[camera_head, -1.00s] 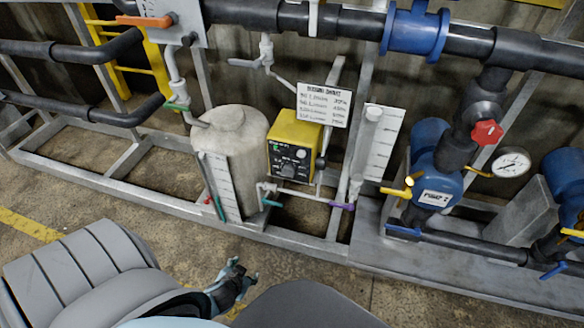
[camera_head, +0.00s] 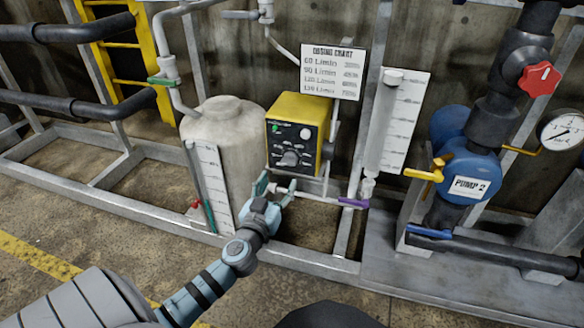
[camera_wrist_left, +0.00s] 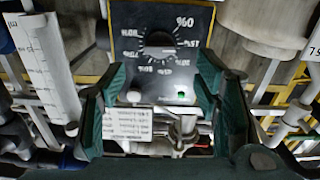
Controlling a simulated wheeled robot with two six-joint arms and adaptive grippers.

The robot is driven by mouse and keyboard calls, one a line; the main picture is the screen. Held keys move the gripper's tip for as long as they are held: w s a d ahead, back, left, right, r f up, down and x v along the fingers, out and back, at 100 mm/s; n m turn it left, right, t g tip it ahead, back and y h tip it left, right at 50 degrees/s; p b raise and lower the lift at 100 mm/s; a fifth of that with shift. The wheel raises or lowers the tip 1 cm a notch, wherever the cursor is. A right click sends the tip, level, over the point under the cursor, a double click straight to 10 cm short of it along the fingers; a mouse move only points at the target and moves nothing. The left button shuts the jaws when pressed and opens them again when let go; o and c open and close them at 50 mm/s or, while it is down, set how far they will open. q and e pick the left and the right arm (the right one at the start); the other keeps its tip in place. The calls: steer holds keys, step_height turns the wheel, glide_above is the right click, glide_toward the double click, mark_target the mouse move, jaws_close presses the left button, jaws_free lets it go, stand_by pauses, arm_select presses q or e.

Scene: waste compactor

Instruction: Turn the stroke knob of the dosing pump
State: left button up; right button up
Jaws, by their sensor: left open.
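The dosing pump (camera_head: 295,125) is a yellow box with a black front panel, mounted beside the pale tank. Its stroke knob (camera_head: 290,158) is dark and round, low on the panel with a printed scale around it. In the left wrist view the picture is upside down, and the knob (camera_wrist_left: 158,42) sits beyond the fingers, near the top centre. My left gripper (camera_head: 276,188) is open and empty, just below and in front of the panel. In the wrist view its green fingers (camera_wrist_left: 160,78) stand apart, with the knob between their directions, not touched. My right gripper is out of view.
A dosing chart (camera_head: 331,71) hangs above the pump. The pale tank (camera_head: 225,140) with a scale stands left. A pipe with a purple-handled valve (camera_head: 353,203) runs below the pump. Pump 2 (camera_head: 470,165) and a gauge (camera_head: 562,131) are at right. Open floor lies in front.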

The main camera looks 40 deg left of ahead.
mark_target(288, 165)
arm_select(q)
steer(key=x, duration=0.8)
steer(key=shift+w+a+b, duration=0.1)
steer(key=shift+b, duration=0.25)
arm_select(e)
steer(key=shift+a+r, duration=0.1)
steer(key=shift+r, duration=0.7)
arm_select(q)
steer(key=c, duration=1)
steer(key=shift+a, duration=0.3)
steer(key=shift+c, duration=0.7)
steer(key=shift+d, duration=0.3)
steer(key=shift+f+m, duration=0.1)
steer(key=shift+m, duration=0.2)
